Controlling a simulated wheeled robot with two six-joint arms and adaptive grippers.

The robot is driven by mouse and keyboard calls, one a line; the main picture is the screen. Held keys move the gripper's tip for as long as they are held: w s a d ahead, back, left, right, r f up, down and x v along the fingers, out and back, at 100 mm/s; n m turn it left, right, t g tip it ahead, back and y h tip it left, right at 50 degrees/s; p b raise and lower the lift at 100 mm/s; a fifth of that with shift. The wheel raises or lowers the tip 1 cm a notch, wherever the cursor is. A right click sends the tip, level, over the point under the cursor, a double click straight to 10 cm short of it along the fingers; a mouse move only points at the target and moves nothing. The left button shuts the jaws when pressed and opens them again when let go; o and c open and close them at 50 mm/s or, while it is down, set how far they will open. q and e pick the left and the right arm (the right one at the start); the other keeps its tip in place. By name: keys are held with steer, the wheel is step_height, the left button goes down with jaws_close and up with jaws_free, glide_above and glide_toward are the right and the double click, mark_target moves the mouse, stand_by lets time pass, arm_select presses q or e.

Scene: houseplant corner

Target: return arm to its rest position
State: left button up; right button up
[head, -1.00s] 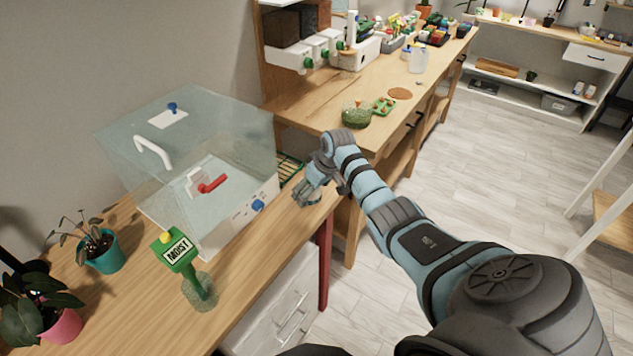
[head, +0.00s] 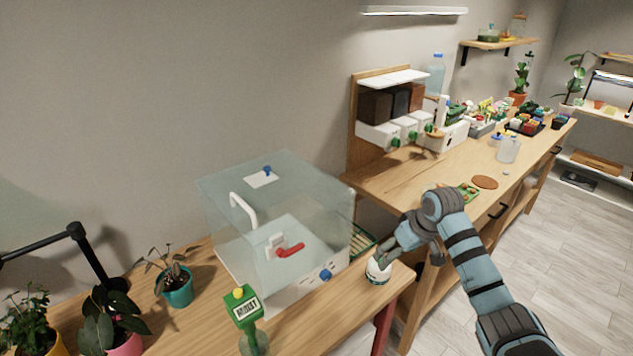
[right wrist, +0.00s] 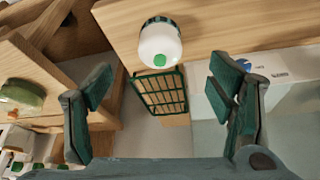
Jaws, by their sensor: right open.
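My right arm comes in from the lower right of the head view. Its gripper (head: 388,248) is just above and behind a small white jar (head: 378,271) near the table's right corner. In the right wrist view the gripper (right wrist: 163,112) has its fingers wide apart with nothing between them. The white jar with a green button (right wrist: 160,45) stands upright beyond the fingertips there. My left arm and gripper are in neither view.
A clear-lidded propagation box (head: 270,215) stands left of the gripper. A green rack (right wrist: 160,93) lies beside it. The green "MOIST" meter (head: 243,303) and potted plants (head: 175,285) are farther left. A wooden workbench (head: 400,185) holds dispensers behind the arm.

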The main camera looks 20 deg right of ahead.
steer(key=s+a+f+n, duration=0.2)
steer(key=s+a+f, duration=1)
steer(key=s, duration=0.1)
steer(key=s+a+m+h, duration=0.1)
steer(key=s+a, duration=0.2)
steer(key=s, duration=0.5)
steer(key=s+a+m, duration=0.1)
steer(key=s+a, duration=0.2)
steer(key=s, duration=0.5)
step_height(320, 180, down, 19)
steer(key=s+d+g, duration=0.2)
steer(key=s+f+g, duration=0.1)
steer(key=s+f, duration=1.2)
steer(key=s, duration=0.1)
steer(key=shift+d, duration=0.45)
